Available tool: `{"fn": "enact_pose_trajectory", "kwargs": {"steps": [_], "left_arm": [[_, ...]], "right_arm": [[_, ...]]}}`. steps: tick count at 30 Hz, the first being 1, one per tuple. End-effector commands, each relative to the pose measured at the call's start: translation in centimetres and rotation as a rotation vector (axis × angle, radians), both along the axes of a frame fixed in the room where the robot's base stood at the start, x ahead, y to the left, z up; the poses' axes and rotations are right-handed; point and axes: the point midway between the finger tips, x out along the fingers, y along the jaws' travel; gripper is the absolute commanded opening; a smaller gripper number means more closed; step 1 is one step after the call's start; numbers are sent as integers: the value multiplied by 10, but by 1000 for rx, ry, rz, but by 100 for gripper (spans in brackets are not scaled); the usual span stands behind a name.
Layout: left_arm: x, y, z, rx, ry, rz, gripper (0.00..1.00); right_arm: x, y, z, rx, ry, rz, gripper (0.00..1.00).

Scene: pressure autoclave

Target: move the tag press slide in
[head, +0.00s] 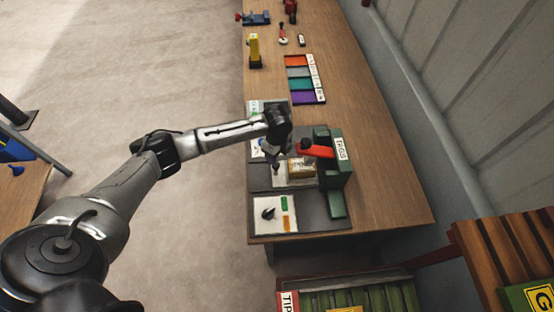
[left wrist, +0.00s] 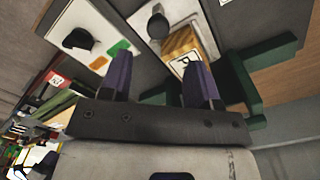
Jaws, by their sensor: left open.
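The tag press (head: 334,172) is a green frame with a "TAGS" label and a red lever (head: 316,151); its green body also shows in the left wrist view (left wrist: 262,62). Its slide is a pale plate (head: 283,181) with a dark knob (left wrist: 157,26) at one end and a tan block (head: 302,168) on it. The block sits at the press opening, partly out in front of it. My left gripper (left wrist: 159,72) is open, its two purple fingers apart and empty, above the slide and near the knob. In the head view my wrist hides part of the slide.
A white panel (head: 263,215) with a black knob and green and orange patches lies beside the slide. Coloured trays (head: 300,79), a yellow tool (head: 254,50) and a blue vise (head: 256,18) stand farther along the wooden bench (head: 375,185). A wall closes the right side.

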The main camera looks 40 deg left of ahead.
Motion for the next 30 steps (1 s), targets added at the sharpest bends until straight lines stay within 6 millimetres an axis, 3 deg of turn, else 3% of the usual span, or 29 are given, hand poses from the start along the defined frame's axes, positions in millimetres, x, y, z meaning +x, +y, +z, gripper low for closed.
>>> {"fn": "enact_pose_trajectory", "kwargs": {"steps": [6,12,30], "left_arm": [[0,0,38,0,-3,0,56],[0,0,60,-1,-2,-1,56],[0,0,67,0,-1,0,56]], "right_arm": [[0,2,-1,5,1,-4,43],[0,2,-2,8,1,-6,43],[-1,0,-2,0,1,0,43]]}}
